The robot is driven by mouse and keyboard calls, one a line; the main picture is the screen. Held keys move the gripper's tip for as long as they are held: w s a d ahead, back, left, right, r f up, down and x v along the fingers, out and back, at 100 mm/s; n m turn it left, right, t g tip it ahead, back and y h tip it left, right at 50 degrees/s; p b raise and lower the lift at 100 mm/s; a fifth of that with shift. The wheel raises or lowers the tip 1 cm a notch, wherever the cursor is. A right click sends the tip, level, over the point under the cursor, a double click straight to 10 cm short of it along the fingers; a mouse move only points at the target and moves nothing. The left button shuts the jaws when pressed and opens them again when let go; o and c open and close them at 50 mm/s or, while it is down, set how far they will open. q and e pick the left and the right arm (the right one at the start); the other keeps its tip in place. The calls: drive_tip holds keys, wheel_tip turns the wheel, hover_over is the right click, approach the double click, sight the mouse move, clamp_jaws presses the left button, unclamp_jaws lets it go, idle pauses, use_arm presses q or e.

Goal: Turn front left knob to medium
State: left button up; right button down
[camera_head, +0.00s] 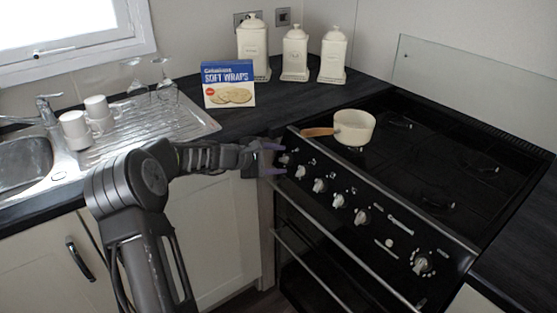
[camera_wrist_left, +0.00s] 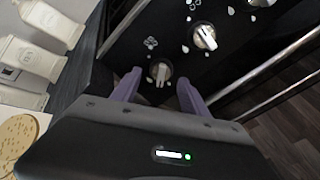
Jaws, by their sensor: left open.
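The cooker's black front panel carries a row of white knobs. The front left knob (camera_head: 284,159) is at the left end of the row, partly behind my gripper in the head view. In the left wrist view this knob (camera_wrist_left: 160,73) sits ahead between my fingers. Its pointer ridge looks about upright in that picture. My left gripper (camera_head: 272,158) is open, with its purple fingers (camera_wrist_left: 158,88) on either side of the knob; I cannot tell if they touch it. My right gripper is not in view.
Another knob (camera_wrist_left: 204,37) is close beside the fingers. A cream saucepan (camera_head: 354,127) stands on the hob, its wooden handle pointing left. A Soft Wraps box (camera_head: 228,84) and three cream canisters (camera_head: 295,54) stand on the counter behind. A metal rail (camera_head: 330,262) runs below the knobs.

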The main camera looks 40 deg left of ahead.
use_arm(q)
drive_tip(key=v, duration=0.7)
drive_tip(key=shift+s+b, duration=0.15)
drive_tip(key=shift+b, duration=0.15)
drive_tip(key=shift+r, duration=0.1)
